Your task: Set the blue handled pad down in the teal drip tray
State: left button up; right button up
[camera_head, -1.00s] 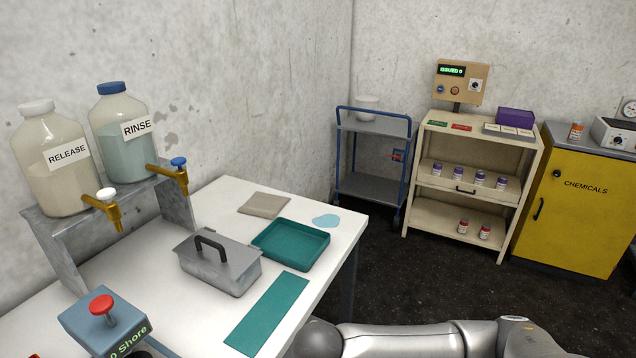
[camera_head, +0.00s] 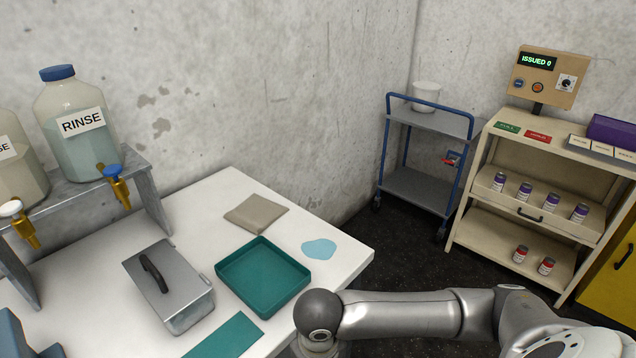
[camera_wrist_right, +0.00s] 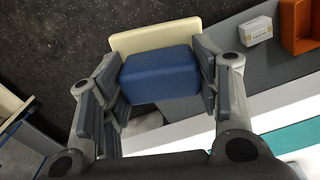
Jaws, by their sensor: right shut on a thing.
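The teal drip tray (camera_head: 263,278) lies on the white table, with no object visible in it. In the right wrist view, my right gripper (camera_wrist_right: 160,82) is shut on the blue handled pad (camera_wrist_right: 160,74), which has a blue block against a cream slab. The fingers press on both sides of the blue block. In the head view, my right arm crosses the bottom to the right of the tray; its gripper and the pad are out of that view. My left gripper is not in view.
A lidded metal box (camera_head: 168,285) stands left of the tray and a teal mat (camera_head: 228,338) in front. A folded grey-brown cloth (camera_head: 256,213) lies behind, and a light-blue puddle-like patch (camera_head: 319,249) to the right. The wrist view shows an orange bin (camera_wrist_right: 298,28) and small white box (camera_wrist_right: 255,31).

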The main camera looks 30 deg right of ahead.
aim_at(264, 277)
jog(key=l+u, duration=0.25)
jog(key=l, duration=0.75)
jog(key=k+l+u, duration=0.1)
jog(key=l+u, duration=0.15)
jog(key=l, duration=0.75)
